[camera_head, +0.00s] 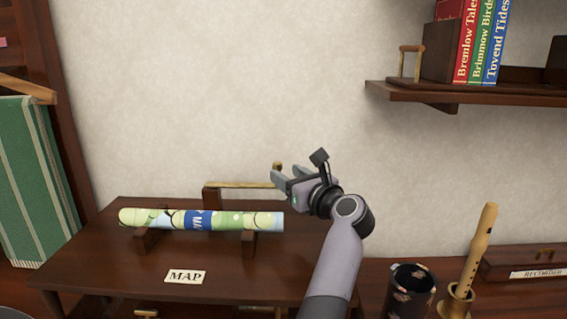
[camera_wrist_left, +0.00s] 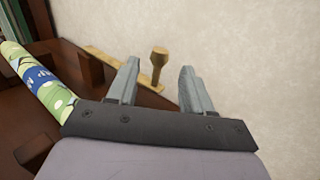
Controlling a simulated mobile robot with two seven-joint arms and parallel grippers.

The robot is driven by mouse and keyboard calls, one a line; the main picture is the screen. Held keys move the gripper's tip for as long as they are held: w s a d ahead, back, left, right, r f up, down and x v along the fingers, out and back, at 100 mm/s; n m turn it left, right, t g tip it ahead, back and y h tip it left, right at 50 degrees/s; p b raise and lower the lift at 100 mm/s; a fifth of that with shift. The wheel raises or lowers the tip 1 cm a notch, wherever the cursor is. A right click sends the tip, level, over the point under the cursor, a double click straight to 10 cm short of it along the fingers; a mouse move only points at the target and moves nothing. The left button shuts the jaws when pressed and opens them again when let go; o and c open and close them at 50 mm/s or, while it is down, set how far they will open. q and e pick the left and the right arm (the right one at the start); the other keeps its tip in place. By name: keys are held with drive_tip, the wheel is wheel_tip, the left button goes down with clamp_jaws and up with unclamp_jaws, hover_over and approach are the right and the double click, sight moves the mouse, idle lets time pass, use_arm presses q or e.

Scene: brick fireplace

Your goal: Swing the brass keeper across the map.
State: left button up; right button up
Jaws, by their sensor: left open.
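The rolled map (camera_head: 170,218), green and cream with a blue label, lies across two dark wooden cradle posts on a small stand. The brass keeper (camera_head: 235,185) is a thin bar running behind the map, roughly parallel to it, from a dark post at its left. Its upright knob (camera_wrist_left: 158,62) is at the right end. My left gripper (camera_head: 285,174) is open at that end. In the left wrist view the knob shows between the two fingers; I cannot tell whether they touch it. My right gripper is not in view.
A MAP label (camera_head: 185,277) lies on the stand's front. A dark patterned cup (camera_head: 410,290) and an upright recorder (camera_head: 480,245) stand at lower right. A shelf (camera_head: 470,93) with books is at upper right. A green striped cloth-like panel (camera_head: 35,180) is at left.

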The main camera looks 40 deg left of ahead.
sight(280, 169)
use_arm(q)
drive_tip(key=p+x, duration=0.2)
drive_tip(key=x, duration=0.4)
drive_tip(key=shift+a, duration=0.45)
drive_tip(key=shift+w, duration=0.1)
clamp_jaws()
